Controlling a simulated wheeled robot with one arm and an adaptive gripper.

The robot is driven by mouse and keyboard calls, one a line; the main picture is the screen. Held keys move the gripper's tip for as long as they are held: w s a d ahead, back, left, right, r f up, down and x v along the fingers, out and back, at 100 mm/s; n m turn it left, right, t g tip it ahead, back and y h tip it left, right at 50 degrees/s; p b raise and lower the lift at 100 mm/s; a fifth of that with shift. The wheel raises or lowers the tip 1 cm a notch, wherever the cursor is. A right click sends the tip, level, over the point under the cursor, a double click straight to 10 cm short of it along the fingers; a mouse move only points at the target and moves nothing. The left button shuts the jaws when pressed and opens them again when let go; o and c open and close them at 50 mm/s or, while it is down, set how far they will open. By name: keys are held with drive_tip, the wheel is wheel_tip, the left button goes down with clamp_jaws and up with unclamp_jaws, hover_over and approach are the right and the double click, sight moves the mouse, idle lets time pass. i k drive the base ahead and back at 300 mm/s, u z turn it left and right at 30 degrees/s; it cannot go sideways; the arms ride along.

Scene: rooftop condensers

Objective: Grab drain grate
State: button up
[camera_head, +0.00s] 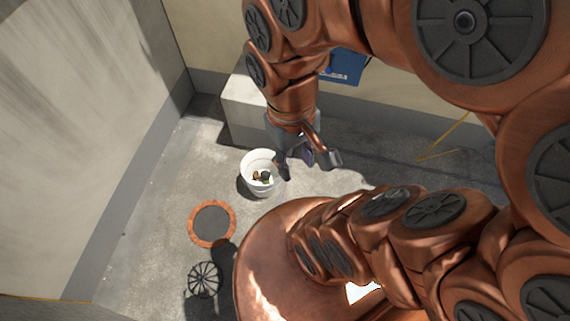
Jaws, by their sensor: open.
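A dark, round, spoked piece (205,279) lies on the concrete floor at the lower left and looks like the drain grate. Shadow falls around its lower side. Just above it in the picture is a round dark disc with an orange-brown rim (212,223), flat on the floor; I cannot tell whether it is a cover or a drain opening. My gripper (306,160) is open and points down, up and to the right of both round pieces and well apart from them. Nothing shows between its fingers.
A white bucket (251,172) with small brown and green bits inside stands just left of my gripper. A pale block (243,108) sits by the back wall, with a blue panel (345,68) to its right. Floor left of the round pieces is clear up to the left wall.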

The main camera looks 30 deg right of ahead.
sight(201, 277)
drive_tip(key=z, duration=0.35)
drive_tip(key=k, duration=1.3)
drive_tip(key=u, duration=1.2)
